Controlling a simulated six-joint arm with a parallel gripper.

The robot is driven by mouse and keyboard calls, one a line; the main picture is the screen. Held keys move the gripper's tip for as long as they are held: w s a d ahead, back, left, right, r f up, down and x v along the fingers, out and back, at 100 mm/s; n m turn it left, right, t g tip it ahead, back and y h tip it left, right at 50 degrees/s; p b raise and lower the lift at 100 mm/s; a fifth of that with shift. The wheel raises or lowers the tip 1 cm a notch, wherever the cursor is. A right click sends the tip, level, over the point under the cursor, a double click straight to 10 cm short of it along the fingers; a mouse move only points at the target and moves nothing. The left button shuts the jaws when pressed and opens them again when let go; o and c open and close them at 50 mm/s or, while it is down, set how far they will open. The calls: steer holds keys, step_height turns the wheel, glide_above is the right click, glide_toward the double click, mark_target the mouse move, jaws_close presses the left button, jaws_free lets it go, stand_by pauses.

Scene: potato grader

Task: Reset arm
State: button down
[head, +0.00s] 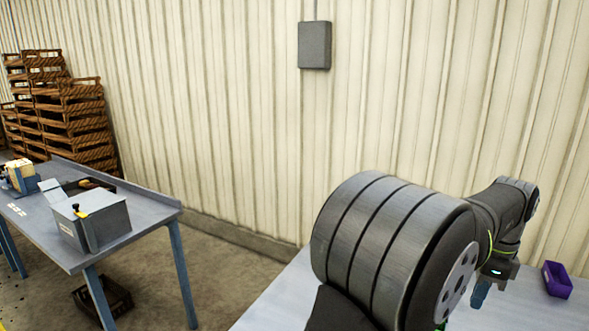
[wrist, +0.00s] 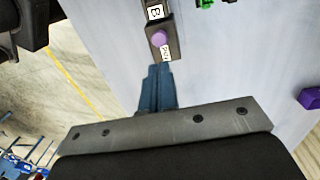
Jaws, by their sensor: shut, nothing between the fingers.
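My gripper (head: 479,295) hangs at the end of my arm over the right-hand table, its blue fingers pointing down. In the wrist view my gripper (wrist: 158,72) has its two blue fingers closed together with nothing between them. The fingertips appear just below a small dark box with a purple button (wrist: 159,39) and white labels. I cannot tell the gap between the fingertips and the table. My large arm links fill the right of the head view and hide much of the table.
The right-hand table (head: 272,298) carries a purple bin (head: 557,279), also at the wrist view's right edge (wrist: 310,97). A green object (wrist: 206,4) shows at the top. Another metal table (head: 150,209) at left holds a grey box (head: 91,222). Wooden crates (head: 75,119) stand by the wall.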

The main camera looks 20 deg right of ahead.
steer(key=shift+r, duration=0.75)
steer(key=shift+f, duration=0.15)
